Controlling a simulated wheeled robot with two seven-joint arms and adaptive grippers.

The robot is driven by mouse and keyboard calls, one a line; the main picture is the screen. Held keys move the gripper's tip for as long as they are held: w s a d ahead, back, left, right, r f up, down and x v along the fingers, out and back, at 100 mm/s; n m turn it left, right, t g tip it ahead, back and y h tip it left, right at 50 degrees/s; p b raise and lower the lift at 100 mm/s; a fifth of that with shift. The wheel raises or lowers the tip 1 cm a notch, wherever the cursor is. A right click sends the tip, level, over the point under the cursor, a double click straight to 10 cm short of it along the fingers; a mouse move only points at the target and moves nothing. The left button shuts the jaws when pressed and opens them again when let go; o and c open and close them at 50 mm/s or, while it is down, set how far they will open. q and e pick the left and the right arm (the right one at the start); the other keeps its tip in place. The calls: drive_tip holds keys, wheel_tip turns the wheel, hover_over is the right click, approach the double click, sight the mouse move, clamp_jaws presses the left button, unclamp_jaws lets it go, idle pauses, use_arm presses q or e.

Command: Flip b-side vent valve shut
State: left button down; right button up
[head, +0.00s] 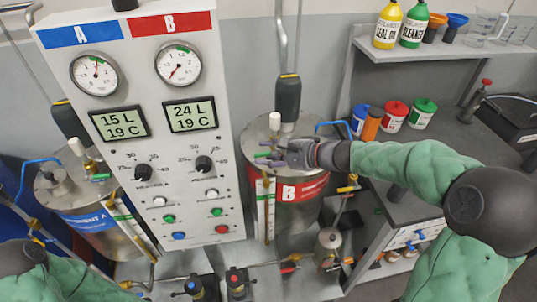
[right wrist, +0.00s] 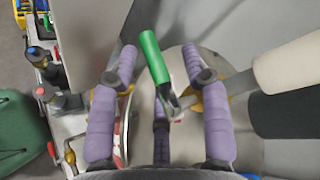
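The B tank (head: 300,189), with a red band marked B, stands right of the gauge panel. On its lid is the vent valve, whose green lever handle (right wrist: 153,57) shows clearly in the right wrist view. My right gripper (head: 263,153) is over this lid, its purple fingers pointing left in the head view. In the right wrist view the gripper (right wrist: 168,60) is open, and the green lever stands between its spread fingers without visible contact. In the head view the fingers partly hide the valve. My left gripper is out of view.
The gauge panel (head: 148,130) stands just left of the gripper. A white cylinder (head: 275,121) and a dark-sleeved pipe (head: 288,97) rise from the B lid close by. The A tank (head: 84,215) is at left. Bottles and cups stand on the right shelf (head: 440,52).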

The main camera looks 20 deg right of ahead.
drive_tip(key=shift+s+a, duration=0.1)
drive_tip(key=shift+s, duration=0.05)
drive_tip(key=v, duration=1.2)
drive_tip(key=shift+r, duration=0.1)
